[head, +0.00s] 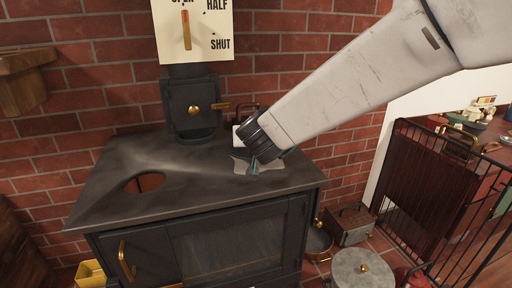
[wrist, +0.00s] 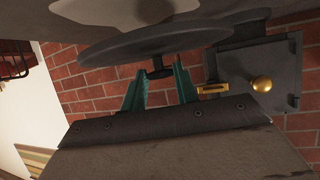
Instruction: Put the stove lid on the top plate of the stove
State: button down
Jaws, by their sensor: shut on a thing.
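The stove lid (wrist: 165,42) is a dark round disc with a small knob (wrist: 160,73). In the wrist view my gripper (wrist: 159,78) has its two teal fingers shut on this knob. The black stove top (head: 195,180) fills the middle of the head view and has a round open hole (head: 145,182) at its left. Whether the lid touches the stove top is unclear.
A flue box (head: 190,105) with a brass knob stands at the stove's back. A lever sign (head: 195,45) hangs above it. A brick wall is behind. Right of the stove are a metal box (head: 350,222), a round grey lidded bin (head: 362,268) and a black gate (head: 450,190).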

jog(key=shift+w+d+f, duration=0.1)
jog(key=shift+w+f, duration=0.05)
jog(key=shift+f, duration=0.7)
jog(key=shift+w+f, duration=0.1)
jog(key=shift+f, duration=0.75)
jog(key=shift+f, duration=0.15)
jog(key=c, duration=1.1)
grip_release()
jog(key=shift+o, duration=0.2)
jog(key=shift+s+r, duration=0.25)
jog(key=shift+s, duration=0.1)
jog(key=a+v, duration=0.1)
jog(key=v, duration=1)
jog(key=shift+s+d, duration=0.15)
jog(key=shift+d, duration=0.35)
jog(key=shift+r, duration=0.15)
